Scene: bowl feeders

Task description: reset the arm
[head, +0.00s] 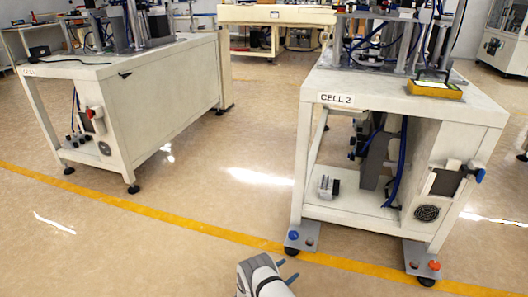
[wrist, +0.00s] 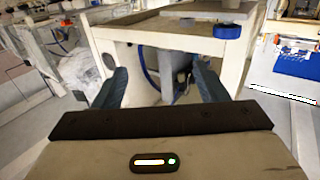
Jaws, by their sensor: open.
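My gripper (head: 287,271) shows at the bottom middle of the head view, low over the floor by the yellow line, with only the end of my arm in the picture. Its two blue fingers point right, toward the foot of the cell 2 table (head: 405,95). In the wrist view my gripper (wrist: 158,80) has its fingers spread wide apart, with nothing held between them. Beyond them stands a white table frame (wrist: 165,40) with a blue knob and dark parts underneath. The rest of my arm is hidden.
Another white table (head: 150,75) stands at the left. A yellow floor line (head: 180,222) crosses in front of both. The cell 2 table's feet have metal plates (head: 302,236) sticking out. The floor between the tables (head: 240,150) is clear. A yellow box (head: 434,89) sits on the cell 2 table.

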